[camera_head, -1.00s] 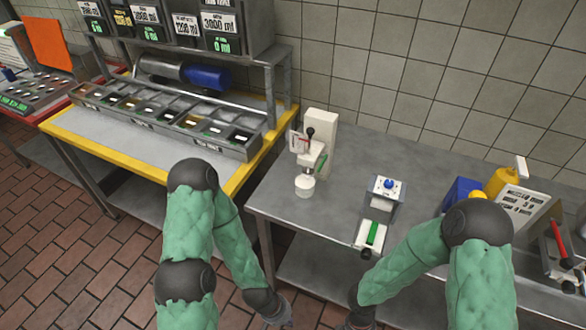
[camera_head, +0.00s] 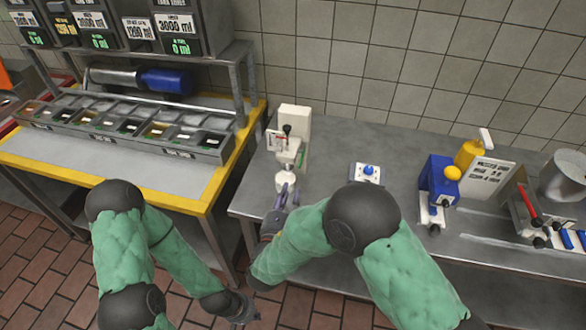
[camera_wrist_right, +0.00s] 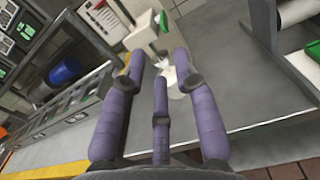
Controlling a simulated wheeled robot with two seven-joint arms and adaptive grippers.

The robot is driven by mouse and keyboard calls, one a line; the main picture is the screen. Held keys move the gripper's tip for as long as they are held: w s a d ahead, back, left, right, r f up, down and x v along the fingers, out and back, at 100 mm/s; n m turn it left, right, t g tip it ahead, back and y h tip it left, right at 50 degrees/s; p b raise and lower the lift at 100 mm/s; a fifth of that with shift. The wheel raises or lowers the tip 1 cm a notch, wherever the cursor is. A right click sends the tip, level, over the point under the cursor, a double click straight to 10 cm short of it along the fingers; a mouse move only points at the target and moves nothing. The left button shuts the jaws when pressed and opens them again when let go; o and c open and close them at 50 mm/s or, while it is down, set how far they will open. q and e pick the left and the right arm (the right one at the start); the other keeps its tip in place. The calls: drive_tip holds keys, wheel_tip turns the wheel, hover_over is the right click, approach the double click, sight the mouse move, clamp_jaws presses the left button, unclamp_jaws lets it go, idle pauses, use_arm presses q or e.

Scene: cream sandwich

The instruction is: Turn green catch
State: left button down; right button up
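A cream-white dispenser (camera_head: 293,127) stands upright on the grey counter, with a narrow green part (camera_head: 303,158) on its side. In the right wrist view the green part (camera_wrist_right: 163,22) is beyond the fingertips. My right gripper (camera_head: 282,195) is in front of the dispenser's lower white nozzle; its purple fingers (camera_wrist_right: 160,72) are spread and empty, and contact cannot be told. A second green piece (camera_wrist_right: 313,50) is at the right edge of the wrist view, on a white device; my right arm hides it in the head view. My left gripper (camera_head: 243,308) hangs low over the floor, fingers unclear.
A small white device with a blue button (camera_head: 369,170) stands right of the dispenser. A blue box (camera_head: 438,182), a yellow bottle (camera_head: 469,152) and a red-handled tool (camera_head: 528,203) are farther right. A yellow-edged table (camera_head: 205,205) with a bin row is at left.

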sight(299, 166)
drive_tip(key=b+x, duration=0.1)
drive_tip(key=x, duration=0.9)
drive_tip(key=shift+w+d+f, duration=0.15)
drive_tip(key=shift+d, duration=0.05)
clamp_jaws()
